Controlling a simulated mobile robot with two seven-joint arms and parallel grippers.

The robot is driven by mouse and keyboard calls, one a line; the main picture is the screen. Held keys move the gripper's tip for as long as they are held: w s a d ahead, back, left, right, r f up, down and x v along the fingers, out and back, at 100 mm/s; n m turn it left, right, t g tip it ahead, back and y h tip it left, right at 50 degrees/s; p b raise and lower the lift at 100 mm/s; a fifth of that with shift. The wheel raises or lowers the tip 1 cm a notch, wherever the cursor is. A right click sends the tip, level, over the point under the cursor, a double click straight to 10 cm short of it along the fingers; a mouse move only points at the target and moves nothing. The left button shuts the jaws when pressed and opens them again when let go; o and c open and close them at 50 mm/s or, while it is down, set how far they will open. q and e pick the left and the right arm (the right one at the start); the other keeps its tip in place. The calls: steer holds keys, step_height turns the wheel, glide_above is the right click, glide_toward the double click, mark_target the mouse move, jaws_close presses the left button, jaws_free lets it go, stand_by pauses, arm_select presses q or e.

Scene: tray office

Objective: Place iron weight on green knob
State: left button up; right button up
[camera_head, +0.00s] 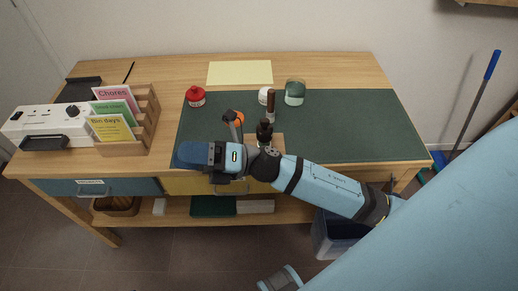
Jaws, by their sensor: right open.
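A small black piece with a narrow top, seemingly the iron weight (264,131), stands near the front middle of the dark green desk mat, just behind my right arm. Its lower part is partly hidden. A green rounded piece with a paler front, seemingly the green knob (295,87), sits at the back of the mat, to the right of a small white piece. My right gripper (202,155) is open at the mat's front left edge, left of the black piece and apart from it. Its fingertips are hard to make out.
A red knob-like piece (196,97), the white piece (263,96) and an upright brown stick (271,104) stand on the mat (360,130). An orange-tipped grey tool (233,121) is behind my gripper. A wooden card rack (147,118) stands left. The mat's right side is clear.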

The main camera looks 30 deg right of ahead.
steer(key=s+d+f+m+t+h, duration=0.1)
steer(key=d+f+m+t+h, duration=0.45)
steer(key=m, duration=0.75)
steer(key=d+f+m+t+h, duration=0.2)
steer(key=f+m+h, duration=0.65)
steer(key=m, duration=0.35)
steer(key=s+d+f+m+g+h, duration=0.2)
steer(key=s+f+m+g, duration=0.3)
steer(key=s+f+m, duration=0.3)
step_height(320, 180, down, 2)
steer(key=shift+s+f+m+g+h, duration=0.2)
steer(key=shift+s+m+g+h, duration=0.2)
steer(key=shift+m+h, duration=0.1)
steer(key=shift+r, duration=0.1)
